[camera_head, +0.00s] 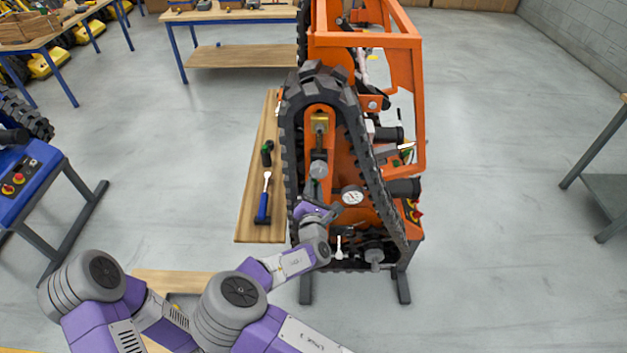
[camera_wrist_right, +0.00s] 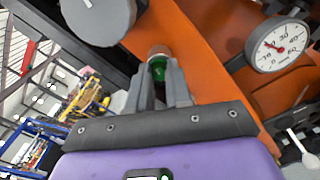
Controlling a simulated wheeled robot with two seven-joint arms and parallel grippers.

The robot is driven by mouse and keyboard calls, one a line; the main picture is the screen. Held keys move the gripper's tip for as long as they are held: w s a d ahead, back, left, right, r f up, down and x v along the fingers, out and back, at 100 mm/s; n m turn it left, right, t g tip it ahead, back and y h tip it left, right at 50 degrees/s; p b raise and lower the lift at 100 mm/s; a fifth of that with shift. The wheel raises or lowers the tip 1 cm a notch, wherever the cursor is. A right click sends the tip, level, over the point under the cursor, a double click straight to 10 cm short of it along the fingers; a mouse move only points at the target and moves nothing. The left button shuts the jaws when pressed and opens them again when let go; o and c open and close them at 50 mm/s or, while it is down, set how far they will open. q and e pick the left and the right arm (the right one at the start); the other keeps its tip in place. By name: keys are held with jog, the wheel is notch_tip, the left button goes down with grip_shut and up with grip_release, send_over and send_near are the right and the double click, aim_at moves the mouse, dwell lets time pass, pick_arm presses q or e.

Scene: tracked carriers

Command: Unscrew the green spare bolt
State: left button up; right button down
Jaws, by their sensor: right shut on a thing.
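The green spare bolt (camera_wrist_right: 158,72) shows in the right wrist view, between the fingertips of my right gripper (camera_wrist_right: 161,84), which is shut on it. Its brownish outer end sits against the orange frame (camera_wrist_right: 190,62) of the tracked carrier. In the head view my right gripper (camera_head: 317,207) is at the inner side of the upright track (camera_head: 291,155), below a grey roller (camera_head: 318,169). I cannot make out the bolt clearly there. My left gripper is out of view.
A white gauge (camera_head: 352,195) is just right of my right gripper and also shows in the wrist view (camera_wrist_right: 281,46). A wooden board (camera_head: 259,227) left of the track holds a blue-handled tool (camera_head: 263,205) and a green-and-black item (camera_head: 266,152).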

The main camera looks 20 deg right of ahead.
jog(key=c, duration=1.2)
grip_release()
jog(key=m+b, duration=1.7)
jog(key=m, duration=1.2)
